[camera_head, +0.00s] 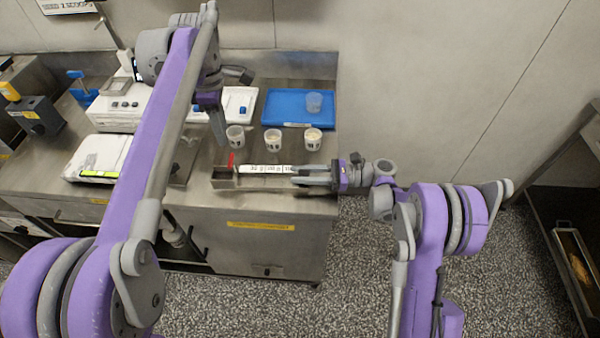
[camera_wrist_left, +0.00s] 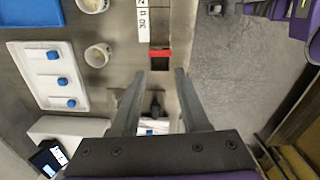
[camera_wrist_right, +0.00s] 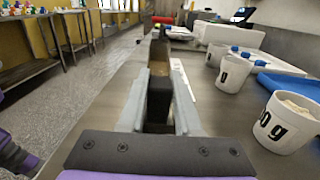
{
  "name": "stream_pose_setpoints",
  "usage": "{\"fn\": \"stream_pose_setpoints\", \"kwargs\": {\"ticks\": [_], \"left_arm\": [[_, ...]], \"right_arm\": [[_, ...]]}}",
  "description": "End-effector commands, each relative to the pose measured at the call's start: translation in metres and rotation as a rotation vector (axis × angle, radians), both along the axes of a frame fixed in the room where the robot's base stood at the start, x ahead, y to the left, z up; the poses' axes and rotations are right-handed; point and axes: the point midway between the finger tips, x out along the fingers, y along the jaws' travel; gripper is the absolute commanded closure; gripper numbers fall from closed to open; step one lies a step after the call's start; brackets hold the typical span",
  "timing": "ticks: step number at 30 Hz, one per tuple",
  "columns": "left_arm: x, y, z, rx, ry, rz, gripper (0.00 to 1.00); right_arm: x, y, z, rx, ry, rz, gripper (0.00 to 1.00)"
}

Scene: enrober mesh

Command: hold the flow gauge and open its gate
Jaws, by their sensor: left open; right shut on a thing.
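The flow gauge (camera_head: 265,184) is a narrow metal trough with a white marked strip, lying along the front edge of the steel counter. Its red gate (camera_head: 231,160) stands at the left end and also shows in the left wrist view (camera_wrist_left: 158,53). My right gripper (camera_head: 312,176) is shut on the gauge's right end; the right wrist view shows a dark block (camera_wrist_right: 160,92) between its fingers. My left gripper (camera_head: 219,128) is open and empty, above the counter near the gate. In the left wrist view the gate appears just beyond and between the fingertips (camera_wrist_left: 162,72).
Three cups of pale contents (camera_head: 273,140) stand behind the gauge. A white device (camera_head: 120,110) and a white packet (camera_head: 95,160) are at the left. Floor is open right of the counter.

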Motion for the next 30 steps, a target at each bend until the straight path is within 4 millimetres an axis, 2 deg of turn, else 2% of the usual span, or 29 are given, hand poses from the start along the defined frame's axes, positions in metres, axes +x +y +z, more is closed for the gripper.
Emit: {"fn": "stream_pose_setpoints", "kwargs": {"ticks": [1, 4, 6, 7, 15, 19, 24, 30], "left_arm": [[0.0, 0.0, -0.001, 0.003, 0.003, -0.009, 0.66], [-0.004, -0.001, -0.01, 0.024, 0.027, -0.076, 0.84], [-0.01, -0.002, -0.022, 0.054, 0.067, -0.175, 0.97], [-0.013, -0.003, -0.028, 0.071, 0.091, -0.231, 1.0], [-0.062, -0.007, -0.096, 0.249, 0.433, -0.908, 1.0], [-0.058, -0.027, -0.121, 0.506, 0.48, -1.191, 1.0], [-0.056, -0.063, -0.13, 0.885, 0.517, -1.498, 1.0], [-0.07, -0.111, -0.115, 1.311, 0.567, -1.736, 1.0]], "right_arm": [[0.0, 0.0, 0.0, 0.0, 0.0, 0.0, 1.0], [0.0, 0.0, 0.0, 0.0, 0.0, 0.0, 1.0], [0.0, 0.0, 0.0, 0.0, 0.0, 0.0, 1.0], [0.0, 0.0, 0.0, 0.0, 0.0, 0.0, 1.0], [0.0, 0.0, 0.0, 0.0, 0.0, 0.0, 1.0], [0.0, 0.0, 0.0, -0.001, 0.0, 0.0, 1.0], [0.0, 0.0, 0.0, -0.001, 0.0, 0.0, 1.0], [0.0, 0.0, 0.0, -0.001, 0.0, 0.0, 1.0]]}}
